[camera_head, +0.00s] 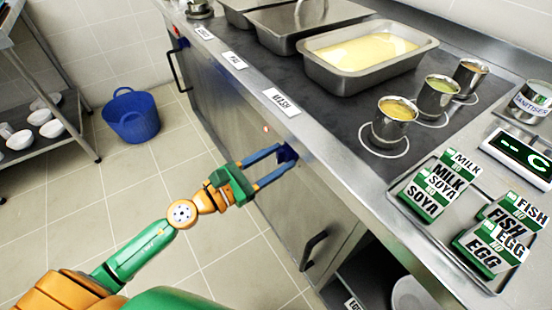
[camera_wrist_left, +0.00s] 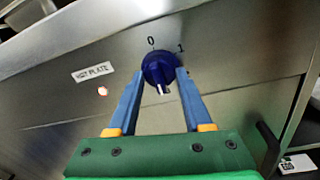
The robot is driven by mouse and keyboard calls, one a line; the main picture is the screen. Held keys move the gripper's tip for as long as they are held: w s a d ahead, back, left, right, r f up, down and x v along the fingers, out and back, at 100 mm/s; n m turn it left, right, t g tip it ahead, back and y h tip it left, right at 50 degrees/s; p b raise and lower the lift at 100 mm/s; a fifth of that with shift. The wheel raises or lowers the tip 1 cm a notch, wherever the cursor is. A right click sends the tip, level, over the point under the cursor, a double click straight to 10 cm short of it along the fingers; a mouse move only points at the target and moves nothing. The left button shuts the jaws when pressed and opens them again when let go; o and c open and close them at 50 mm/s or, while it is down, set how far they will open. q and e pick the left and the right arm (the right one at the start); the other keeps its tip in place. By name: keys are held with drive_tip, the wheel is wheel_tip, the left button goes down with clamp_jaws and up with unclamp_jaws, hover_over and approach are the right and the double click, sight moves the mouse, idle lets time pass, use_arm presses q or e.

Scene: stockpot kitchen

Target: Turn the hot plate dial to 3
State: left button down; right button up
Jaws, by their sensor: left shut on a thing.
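The hot plate dial (camera_head: 287,155) is a dark blue knob on the steel front panel, below the worktop edge. In the left wrist view the dial (camera_wrist_left: 158,67) has the marks 0 and 1 above it. No other numbers are visible there. A pale mark shows at the dial's lower edge. My left gripper (camera_head: 283,156) is shut on the dial, with one blue finger on each side of it. The fingers also flank it in the left wrist view (camera_wrist_left: 160,75). My right gripper is in neither view.
A HOT PLATE label (camera_wrist_left: 93,72) and a lit red lamp (camera_wrist_left: 102,91) are left of the dial. A door handle (camera_head: 313,250) is below. Metal pots (camera_head: 390,128) and a deep pan (camera_head: 340,80) stand on top. A blue bucket (camera_head: 132,117) is on the floor.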

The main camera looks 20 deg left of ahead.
use_arm(q)
drive_tip(key=shift+c, duration=1.6)
unclamp_jaws()
drive_tip(key=shift+s+a+f, duration=0.15)
drive_tip(key=b+v, duration=0.4)
drive_tip(key=v, duration=0.2)
drive_tip(key=shift+s+a, duration=0.2)
drive_tip(key=shift+s, duration=0.05)
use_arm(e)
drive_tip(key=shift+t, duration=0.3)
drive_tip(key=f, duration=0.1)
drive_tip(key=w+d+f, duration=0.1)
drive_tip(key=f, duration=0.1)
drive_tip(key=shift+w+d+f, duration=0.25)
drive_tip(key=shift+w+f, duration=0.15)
